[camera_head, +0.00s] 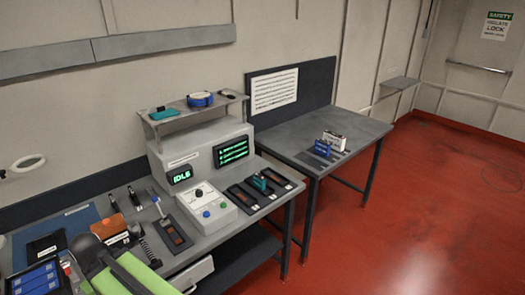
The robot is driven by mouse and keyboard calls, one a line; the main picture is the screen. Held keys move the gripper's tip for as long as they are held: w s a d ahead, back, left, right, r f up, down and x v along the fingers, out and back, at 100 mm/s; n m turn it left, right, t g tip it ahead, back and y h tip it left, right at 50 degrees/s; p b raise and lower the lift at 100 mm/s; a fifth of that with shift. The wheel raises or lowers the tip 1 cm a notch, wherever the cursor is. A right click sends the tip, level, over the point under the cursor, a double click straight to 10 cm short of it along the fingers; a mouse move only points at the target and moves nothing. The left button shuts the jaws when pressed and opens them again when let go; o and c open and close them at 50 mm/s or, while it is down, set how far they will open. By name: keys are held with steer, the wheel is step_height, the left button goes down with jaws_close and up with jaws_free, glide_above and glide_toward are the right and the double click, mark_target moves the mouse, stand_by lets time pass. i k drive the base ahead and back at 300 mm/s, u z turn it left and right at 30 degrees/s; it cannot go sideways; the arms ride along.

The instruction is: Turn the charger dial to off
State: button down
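The charger is a grey console (200,155) on the left workbench. The dial's pointer setting is too small to tell. Green and grey parts of my arm show at the bottom left, well apart from the dial. My gripper's fingers cannot be made out.
Dark trays (243,197) lie right of the control box, one with a teal item. Another tray (174,235) and a coiled cable (150,251) lie left of it. A second table (360,131) holds blue and white blocks. Red floor at right is clear.

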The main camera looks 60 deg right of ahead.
mark_target(199, 192)
steer(key=z, duration=1)
steer(key=k, duration=0.6)
steer(key=u, duration=0.05)
steer(key=i, duration=0.6)
steer(key=z, duration=0.15)
